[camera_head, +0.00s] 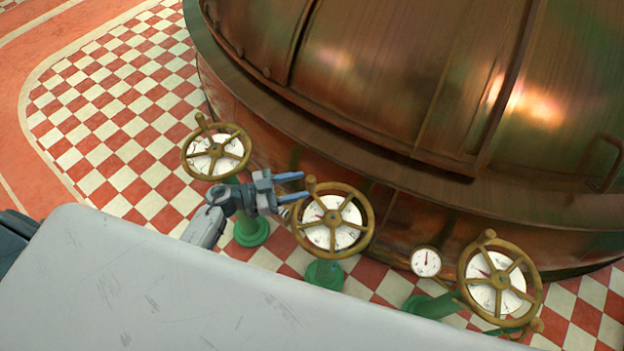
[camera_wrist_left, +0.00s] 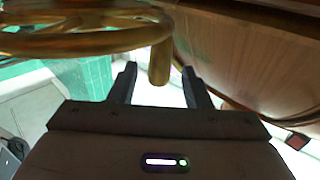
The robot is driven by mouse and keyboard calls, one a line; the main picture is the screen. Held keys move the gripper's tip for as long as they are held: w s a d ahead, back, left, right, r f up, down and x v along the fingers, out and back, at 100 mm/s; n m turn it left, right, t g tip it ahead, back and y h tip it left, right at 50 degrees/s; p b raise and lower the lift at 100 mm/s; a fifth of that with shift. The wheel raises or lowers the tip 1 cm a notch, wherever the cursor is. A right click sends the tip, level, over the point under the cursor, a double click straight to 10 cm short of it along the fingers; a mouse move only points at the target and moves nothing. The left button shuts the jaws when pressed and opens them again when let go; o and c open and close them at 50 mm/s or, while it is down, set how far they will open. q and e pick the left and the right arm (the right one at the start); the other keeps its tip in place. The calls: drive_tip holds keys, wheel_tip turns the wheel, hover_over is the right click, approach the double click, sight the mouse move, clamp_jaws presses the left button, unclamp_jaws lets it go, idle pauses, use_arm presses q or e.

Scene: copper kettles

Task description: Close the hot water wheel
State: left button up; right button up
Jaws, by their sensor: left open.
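Three brass valve wheels on green posts stand by the copper kettle: a left wheel (camera_head: 216,151), a middle wheel (camera_head: 334,218) and a right wheel (camera_head: 497,280). Each has a white dial behind its spokes and a small knob on its rim. I cannot read which one is hot water. My left gripper (camera_head: 301,186) is open, with its fingers pointing right at the knob of the middle wheel. In the left wrist view, a brass knob (camera_wrist_left: 160,64) hangs from a rim between the open fingertips (camera_wrist_left: 159,75); contact cannot be told. My right gripper is out of view.
The large copper kettle (camera_head: 400,90) fills the back right, close behind the wheels. A small round gauge (camera_head: 425,262) sits between the middle and right wheels. My pale body covers the lower left. Red and white checkered floor (camera_head: 120,120) is free at the left.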

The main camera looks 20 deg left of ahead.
sight(311, 183)
use_arm(q)
drive_tip(key=shift+x, duration=2.05)
clamp_jaws()
